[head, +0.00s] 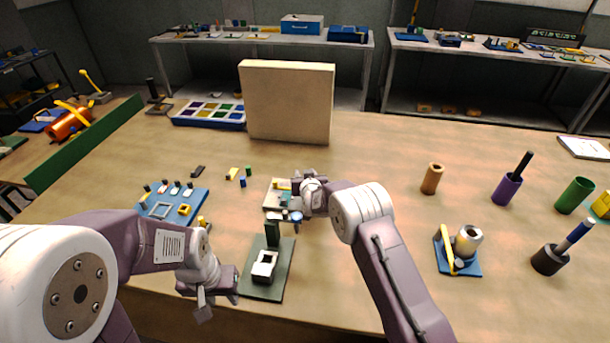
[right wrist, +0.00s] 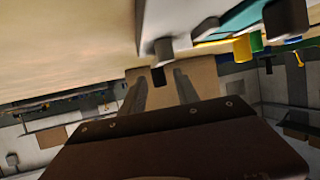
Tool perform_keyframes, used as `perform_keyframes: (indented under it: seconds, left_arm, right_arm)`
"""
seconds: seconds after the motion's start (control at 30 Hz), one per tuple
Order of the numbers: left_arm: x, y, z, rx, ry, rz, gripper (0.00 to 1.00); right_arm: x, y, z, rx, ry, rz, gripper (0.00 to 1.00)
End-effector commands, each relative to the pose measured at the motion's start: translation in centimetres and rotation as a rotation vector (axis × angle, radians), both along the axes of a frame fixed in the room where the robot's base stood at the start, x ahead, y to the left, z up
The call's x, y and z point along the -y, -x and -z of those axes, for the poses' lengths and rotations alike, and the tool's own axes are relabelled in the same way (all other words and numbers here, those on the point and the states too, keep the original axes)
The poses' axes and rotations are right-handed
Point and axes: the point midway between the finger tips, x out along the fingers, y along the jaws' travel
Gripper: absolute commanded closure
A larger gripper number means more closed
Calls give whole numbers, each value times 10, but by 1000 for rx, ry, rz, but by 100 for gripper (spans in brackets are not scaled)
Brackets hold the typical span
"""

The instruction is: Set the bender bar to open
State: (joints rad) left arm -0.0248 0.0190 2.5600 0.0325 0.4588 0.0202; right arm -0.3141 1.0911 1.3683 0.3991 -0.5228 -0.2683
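I cannot tell for certain which part is the bender bar. A blue base (head: 470,268) at the right carries a metal cylinder (head: 467,241) with a slanted yellow bar (head: 446,249) beside it. A pale board (head: 270,199) with small yellow and teal parts lies mid-table, partly hidden by my right gripper (head: 288,214). In the right wrist view my right gripper's two fingers (right wrist: 160,92) stand apart, with nothing clearly held. My left gripper (head: 206,303) hangs near the front edge, left of the green board (head: 262,291); its finger gap is not clear.
The green board holds a white block (head: 264,264) and a dark upright. A blue board (head: 160,214) with pegs lies left. A tall beige panel (head: 288,103) stands at the back. Cups (head: 432,179) and tool holders stand right. The table between centre and right is clear.

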Motion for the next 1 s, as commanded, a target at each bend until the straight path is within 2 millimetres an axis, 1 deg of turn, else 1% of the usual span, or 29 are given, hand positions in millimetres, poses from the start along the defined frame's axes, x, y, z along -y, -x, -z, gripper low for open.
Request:
perform_keyframes:
  seconds: [0.17, 0.27, 0.6, 0.7, 0.83, 1.0]
  left_arm:
    - [0, 0, 0, 0, 0, 0, 63]
    - [0, 0, 1, 0, 0, 0, 63]
    - [0, 0, 6, 0, 0, 0, 63]
    - [0, 0, 7, 0, 0, 0, 63]
    - [0, 0, 7, 0, 0, 0, 63]
    - [0, 0, 7, 0, 0, 0, 63]
  right_arm:
    - [0, 2, -1, 0, 0, 0, 63]
    - [1, 11, -5, 0, 0, 0, 63]
    - [6, 63, -26, 0, 0, -1, 63]
    - [7, 74, -31, 1, 0, -1, 63]
    - [8, 82, -34, 1, 0, -1, 63]
    - [9, 84, -35, 0, 0, 0, 63]
